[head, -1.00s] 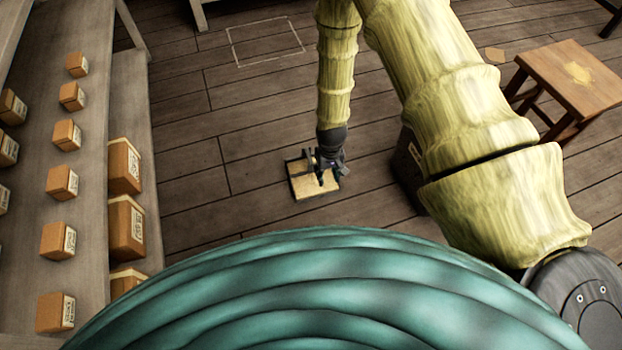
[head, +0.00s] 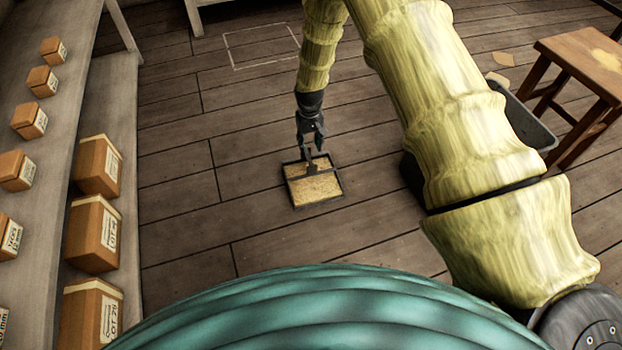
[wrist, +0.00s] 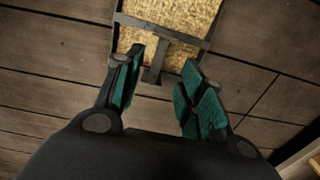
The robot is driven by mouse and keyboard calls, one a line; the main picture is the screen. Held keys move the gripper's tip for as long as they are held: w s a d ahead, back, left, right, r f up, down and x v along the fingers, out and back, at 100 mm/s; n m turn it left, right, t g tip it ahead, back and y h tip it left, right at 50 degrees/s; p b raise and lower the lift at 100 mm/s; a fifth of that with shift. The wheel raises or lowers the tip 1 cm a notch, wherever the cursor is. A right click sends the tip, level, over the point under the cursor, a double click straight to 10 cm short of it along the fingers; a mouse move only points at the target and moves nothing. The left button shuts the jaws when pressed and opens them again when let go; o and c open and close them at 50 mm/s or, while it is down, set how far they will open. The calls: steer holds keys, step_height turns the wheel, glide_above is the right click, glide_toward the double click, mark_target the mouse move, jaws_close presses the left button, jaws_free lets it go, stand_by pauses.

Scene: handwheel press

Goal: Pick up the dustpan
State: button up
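The dustpan (head: 325,201) is a square dark-framed pan with a tan, grainy inside. It lies on the plank floor in the middle of the head view. Its short dark handle (wrist: 155,68) points toward my gripper in the wrist view. My gripper (head: 309,151) is above the pan's far edge, by the handle. In the wrist view my gripper (wrist: 164,62) has its two teal-padded fingers apart, with the handle end lying between the fingertip lines. There is a gap on each side, wider on the right. Whether the fingers are at the handle's height is unclear.
A shelf with several labelled boxes (head: 94,232) runs along the left. A dark open bin (head: 528,128) stands on the right, partly behind my arm. A wooden stool (head: 585,65) is beyond it. A pale outlined square (head: 262,46) marks the floor at the back.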

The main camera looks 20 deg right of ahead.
mark_target(310, 160)
step_height(310, 160, down, 11)
steer(key=b, duration=0.5)
steer(key=shift+r, duration=0.15)
jaws_close()
